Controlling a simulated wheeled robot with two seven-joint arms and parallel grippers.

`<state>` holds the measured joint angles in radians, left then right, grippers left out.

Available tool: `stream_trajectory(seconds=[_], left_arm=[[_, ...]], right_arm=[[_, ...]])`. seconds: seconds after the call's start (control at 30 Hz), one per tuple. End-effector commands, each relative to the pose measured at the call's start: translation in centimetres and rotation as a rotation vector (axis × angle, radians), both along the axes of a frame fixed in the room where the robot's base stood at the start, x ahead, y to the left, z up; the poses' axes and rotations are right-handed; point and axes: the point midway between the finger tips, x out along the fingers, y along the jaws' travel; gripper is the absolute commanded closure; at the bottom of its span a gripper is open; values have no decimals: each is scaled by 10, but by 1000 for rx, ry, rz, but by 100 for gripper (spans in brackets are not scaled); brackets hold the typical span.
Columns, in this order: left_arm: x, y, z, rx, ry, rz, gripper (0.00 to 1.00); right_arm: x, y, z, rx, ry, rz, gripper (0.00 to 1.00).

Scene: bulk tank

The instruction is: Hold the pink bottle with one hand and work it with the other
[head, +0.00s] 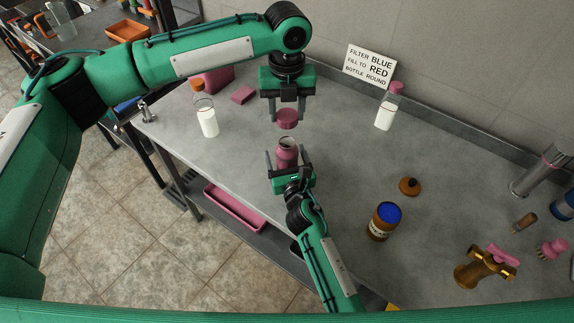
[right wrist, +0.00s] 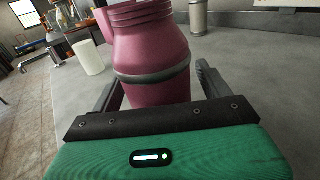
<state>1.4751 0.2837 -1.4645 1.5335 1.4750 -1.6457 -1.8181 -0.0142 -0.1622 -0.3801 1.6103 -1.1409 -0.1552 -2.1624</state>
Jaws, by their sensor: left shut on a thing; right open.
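The pink bottle (head: 287,156) stands upright on the grey counter with its threaded mouth uncovered. It fills the middle of the right wrist view (right wrist: 150,60), with a dark band around its body. My left gripper (head: 287,112) is shut on a pink cap (head: 287,120) and holds it above the bottle's mouth, apart from it. My right gripper (head: 289,168) is open, with its fingers on either side of the bottle. In the right wrist view its fingers (right wrist: 160,92) show a gap to the bottle. The bottle's base is hidden.
A pink-lidded white bottle (head: 384,117) stands by the sign (head: 369,67). Right are a blue-topped amber jar (head: 379,229), a brown lid (head: 410,187) and a brass fitting (head: 478,272). The counter between is clear.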

Motion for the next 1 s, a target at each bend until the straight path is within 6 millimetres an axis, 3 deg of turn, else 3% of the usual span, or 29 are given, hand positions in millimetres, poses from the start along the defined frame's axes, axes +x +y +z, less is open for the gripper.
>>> stream_trajectory(seconds=[0.1,0.43,0.57,0.87,1.0], left_arm=[[0,0,0,0,0,0,77],[0,0,0,0,0,0,77],[0,0,-5,0,2,0,77],[0,0,-46,0,3,0,77],[0,0,-50,0,-1,0,77]], right_arm=[[0,0,0,0,0,0,25],[0,0,0,0,0,0,87],[0,0,0,0,0,0,88],[0,0,0,0,-1,0,88],[0,0,1,0,-1,0,88]])
